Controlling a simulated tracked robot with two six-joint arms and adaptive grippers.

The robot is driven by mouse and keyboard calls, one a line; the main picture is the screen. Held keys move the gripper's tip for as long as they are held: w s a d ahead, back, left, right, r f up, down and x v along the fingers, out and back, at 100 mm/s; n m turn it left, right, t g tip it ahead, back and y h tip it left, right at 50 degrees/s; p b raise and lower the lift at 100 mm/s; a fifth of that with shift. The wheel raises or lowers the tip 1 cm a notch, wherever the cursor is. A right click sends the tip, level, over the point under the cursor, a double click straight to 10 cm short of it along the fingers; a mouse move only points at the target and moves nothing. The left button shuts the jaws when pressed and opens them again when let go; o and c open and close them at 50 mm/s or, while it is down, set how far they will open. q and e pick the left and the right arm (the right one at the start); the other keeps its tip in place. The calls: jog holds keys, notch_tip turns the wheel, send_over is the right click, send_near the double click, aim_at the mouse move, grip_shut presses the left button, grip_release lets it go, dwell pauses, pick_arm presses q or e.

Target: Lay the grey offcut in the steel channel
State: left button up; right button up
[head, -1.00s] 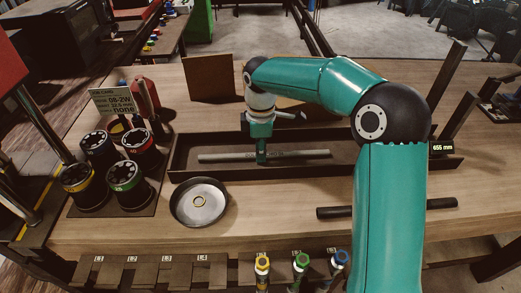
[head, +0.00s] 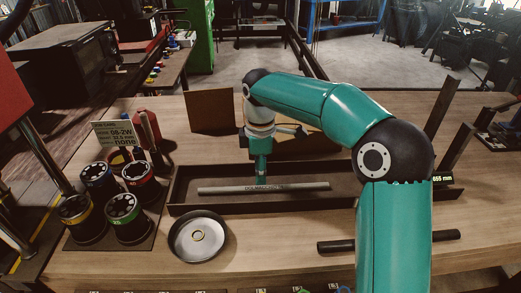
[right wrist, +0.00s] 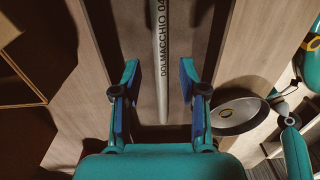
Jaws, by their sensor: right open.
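The grey offcut (head: 300,187) is a long thin rod with dark lettering, lying lengthwise on the floor of the steel channel (head: 345,203), a long dark open trough. In the right wrist view the offcut (right wrist: 161,65) runs up the picture inside the channel walls. My right gripper (head: 260,178) points down just above the offcut, near its middle. In the right wrist view its blue-padded fingers (right wrist: 155,100) are apart, one on each side of the offcut's line, with a gap to it.
A round dish (head: 183,246) with a small ring inside stands in front of the channel. A dark rod (head: 338,246) lies at front right. Several die cups (head: 125,213) and a label card (head: 118,135) stand at left. An upright brown panel (head: 211,111) is behind the channel.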

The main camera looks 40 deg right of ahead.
aim_at(261, 187)
notch_tip(261, 187, up, 7)
jog(key=shift+p, duration=0.4)
jog(key=shift+f, duration=0.1)
